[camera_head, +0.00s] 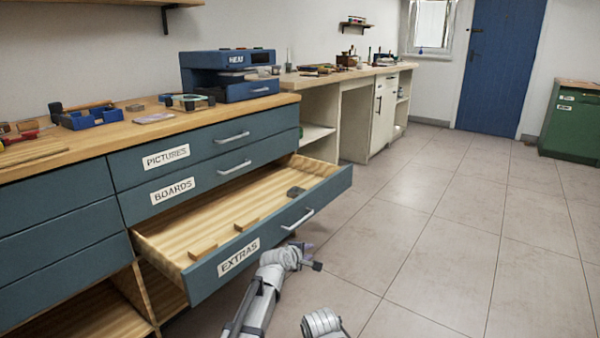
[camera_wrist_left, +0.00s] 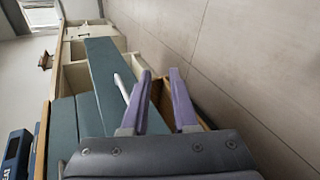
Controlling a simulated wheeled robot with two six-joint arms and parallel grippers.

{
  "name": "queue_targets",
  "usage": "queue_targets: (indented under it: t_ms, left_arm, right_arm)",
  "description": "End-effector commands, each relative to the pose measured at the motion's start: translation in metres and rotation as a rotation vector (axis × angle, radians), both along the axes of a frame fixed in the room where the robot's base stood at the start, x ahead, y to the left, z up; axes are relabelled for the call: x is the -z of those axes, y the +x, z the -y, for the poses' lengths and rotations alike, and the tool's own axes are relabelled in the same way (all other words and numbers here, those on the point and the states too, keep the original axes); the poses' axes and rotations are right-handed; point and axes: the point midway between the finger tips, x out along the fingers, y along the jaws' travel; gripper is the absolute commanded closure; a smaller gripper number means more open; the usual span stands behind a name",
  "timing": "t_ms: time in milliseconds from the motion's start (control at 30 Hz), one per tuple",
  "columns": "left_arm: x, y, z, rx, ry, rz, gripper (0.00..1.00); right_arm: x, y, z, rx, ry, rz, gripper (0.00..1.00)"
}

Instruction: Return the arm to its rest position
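My left arm comes in at the bottom of the head view, with its gripper (camera_head: 305,250) just in front of the open drawer labelled EXTRAS. In the left wrist view its two purple fingers (camera_wrist_left: 161,76) stand apart with nothing between them. The drawer (camera_head: 272,240) is pulled well out, and its metal handle (camera_head: 297,220) is beside the gripper and not held. The handle also shows in the left wrist view (camera_wrist_left: 122,88), left of the fingers. My right gripper is not in view; a grey arm part of mine shows at the bottom edge.
The drawers labelled PICTURES (camera_head: 168,157) and BOARDS (camera_head: 173,189) are shut. The worktop (camera_head: 110,133) holds tools and a blue machine (camera_head: 228,75). The tiled floor (camera_head: 450,240) to the right is clear.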

Motion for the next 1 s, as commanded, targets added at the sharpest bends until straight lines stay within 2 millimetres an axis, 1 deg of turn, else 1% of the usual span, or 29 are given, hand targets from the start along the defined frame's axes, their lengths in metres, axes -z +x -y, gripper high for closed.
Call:
queue_targets:
  t_ms: [33,67,100,167,200,267,300,367,400,467,500,567,600,633,667,700,767,867,967,1000]
  left_arm:
    - [-0.007,-0.046,0.006,0.119,0.154,-0.039,0.73]
    - [-0.003,-0.068,0.008,0.198,0.251,-0.063,0.73]
    - [0.003,-0.097,0.008,0.302,0.374,-0.095,0.73]
    - [0.01,-0.14,0.004,0.463,0.545,-0.145,0.73]
    - [0.013,-0.167,-0.001,0.568,0.649,-0.177,0.73]
    - [0.016,-0.205,-0.011,0.72,0.782,-0.225,0.73]
    - [0.016,-0.229,-0.019,0.814,0.857,-0.257,0.73]
    - [0.014,-0.261,-0.031,0.946,0.95,-0.301,0.73]
    - [0.012,-0.28,-0.039,1.029,1.003,-0.33,0.73]
    - [0.008,-0.307,-0.051,1.145,1.07,-0.374,0.73]
    - [0.004,-0.324,-0.06,1.22,1.107,-0.402,0.73]
    - [-0.003,-0.349,-0.072,1.328,1.153,-0.444,0.73]
    - [-0.009,-0.365,-0.08,1.399,1.18,-0.472,0.73]
    - [-0.015,-0.373,-0.084,1.44,1.192,-0.488,0.73]
    - [-0.026,-0.366,-0.082,1.427,1.188,-0.483,0.73]
    - [-0.036,-0.364,-0.081,1.423,1.186,-0.482,0.73]
    - [-0.05,-0.363,-0.081,1.421,1.185,-0.48,0.73]
    - [-0.076,-0.363,-0.08,1.419,1.183,-0.48,0.73]
    - [-0.107,-0.363,-0.08,1.418,1.181,-0.48,0.73]
    - [-0.121,-0.363,-0.08,1.417,1.181,-0.48,0.73]
  right_arm:
    - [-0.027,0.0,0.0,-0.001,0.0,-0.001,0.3]
    - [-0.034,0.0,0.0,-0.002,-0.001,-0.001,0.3]
    - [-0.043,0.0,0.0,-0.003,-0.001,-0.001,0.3]
    - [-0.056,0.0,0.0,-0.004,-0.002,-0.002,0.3]
    - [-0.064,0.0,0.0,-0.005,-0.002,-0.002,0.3]
    - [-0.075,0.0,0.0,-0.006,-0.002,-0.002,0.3]
    - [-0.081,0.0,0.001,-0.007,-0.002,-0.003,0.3]
    - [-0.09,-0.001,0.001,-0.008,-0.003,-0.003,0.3]
    - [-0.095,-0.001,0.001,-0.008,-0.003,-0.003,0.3]
    - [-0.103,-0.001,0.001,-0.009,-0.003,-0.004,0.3]
    - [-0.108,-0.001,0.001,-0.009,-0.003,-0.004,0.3]
    - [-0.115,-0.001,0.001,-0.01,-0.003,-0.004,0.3]
    - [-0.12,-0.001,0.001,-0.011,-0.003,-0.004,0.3]
    - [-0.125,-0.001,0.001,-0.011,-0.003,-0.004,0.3]
    - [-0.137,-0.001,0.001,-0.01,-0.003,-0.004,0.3]
    - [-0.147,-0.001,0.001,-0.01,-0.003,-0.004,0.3]
    - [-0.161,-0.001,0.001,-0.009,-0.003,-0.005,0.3]
    - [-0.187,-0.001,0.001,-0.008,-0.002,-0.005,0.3]
    - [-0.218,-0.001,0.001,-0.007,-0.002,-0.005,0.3]
    - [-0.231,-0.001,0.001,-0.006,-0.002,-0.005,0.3]
